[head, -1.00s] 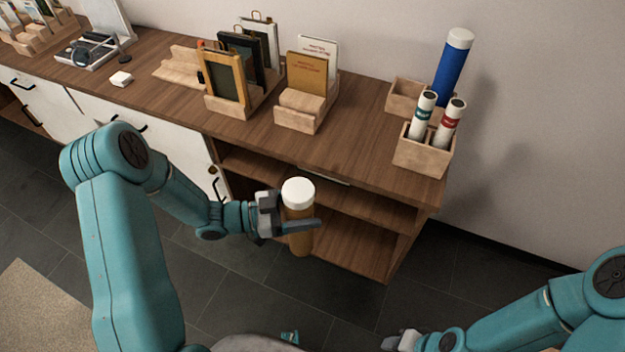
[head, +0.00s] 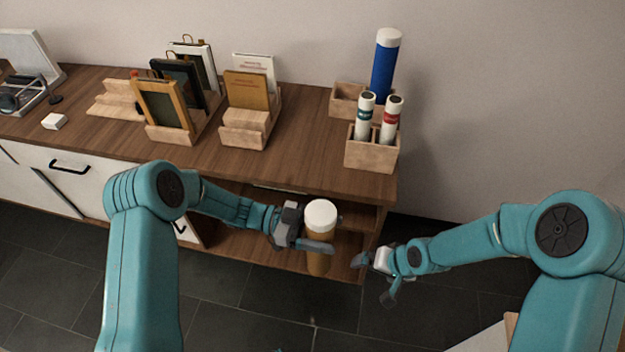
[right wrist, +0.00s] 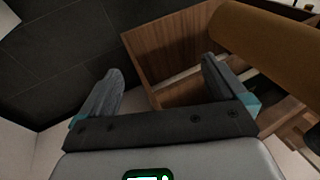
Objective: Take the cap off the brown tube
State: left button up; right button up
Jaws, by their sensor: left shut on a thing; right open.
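The brown tube (head: 319,262) stands roughly upright in the air in front of the cabinet, with its white cap (head: 321,214) on top. My left gripper (head: 318,243) is shut around the tube's upper body, below the cap. My right gripper (head: 374,276) is open and empty, a little to the right of the tube and lower than the cap. In the right wrist view, the brown tube (right wrist: 268,45) crosses the upper right, beyond the open fingers (right wrist: 160,90) and apart from them. The cap is not visible in that view.
The wooden cabinet (head: 290,165) stands behind the tube, with open shelves below. On its right end are a wooden holder (head: 371,155) with two white tubes and a blue tube (head: 385,68). Book and frame stands are further left. The floor on the right is clear.

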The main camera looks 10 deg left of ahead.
jog(key=w+a+r+t+h, duration=0.1)
jog(key=w+a+r, duration=0.2)
jog(key=w+r, duration=0.55)
notch_tip(320, 180, up, 23)
jog(key=m+g+h, duration=0.1)
jog(key=g+h, duration=0.1)
jog(key=h, duration=0.1)
send_over(316, 212)
jog(key=s, duration=0.2)
jog(key=f, duration=0.3)
jog(key=w+f, duration=0.1)
jog(key=f, duration=0.7)
jog(key=shift+w+f, duration=0.25)
jog(key=shift+w, duration=0.15)
jog(key=c, duration=1.3)
jog(key=shift+r, duration=0.25)
